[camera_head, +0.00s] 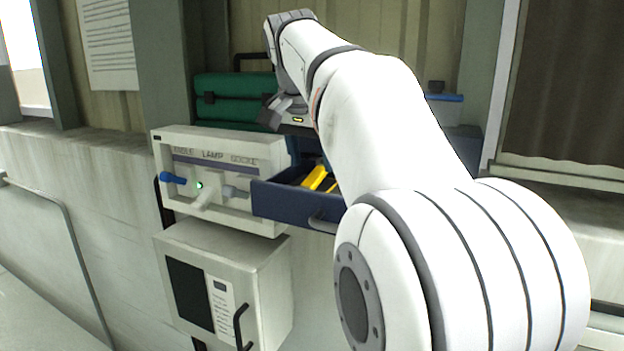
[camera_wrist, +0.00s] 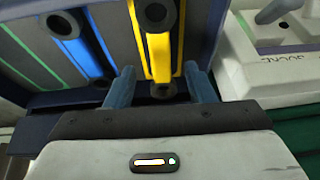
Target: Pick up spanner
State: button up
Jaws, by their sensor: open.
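A yellow tool (camera_wrist: 158,52) with dark round ends lies in the open dark blue drawer (camera_head: 275,203); it looks like the spanner, but I cannot tell for certain. In the head view, yellow (camera_head: 315,177) shows inside the drawer, partly hidden by my arm. My gripper (camera_wrist: 158,72) is open and empty. In the wrist view its two fingers stand on either side of the yellow tool's lower end, with a gap on each side. I cannot tell how far above the tool they are. In the head view my gripper (camera_head: 285,113) is above the drawer.
A blue tool (camera_wrist: 72,42) and a green strip (camera_wrist: 35,48) lie beside the yellow one. A white switch panel (camera_head: 220,165) with a blue lever stands left of the drawer, above a white cabinet (camera_head: 225,275). Green cases (camera_head: 235,85) are stacked behind.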

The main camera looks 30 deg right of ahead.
aim_at(314, 176)
jog(key=shift+x, duration=1.85)
jog(key=shift+a, duration=0.1)
grip_shut()
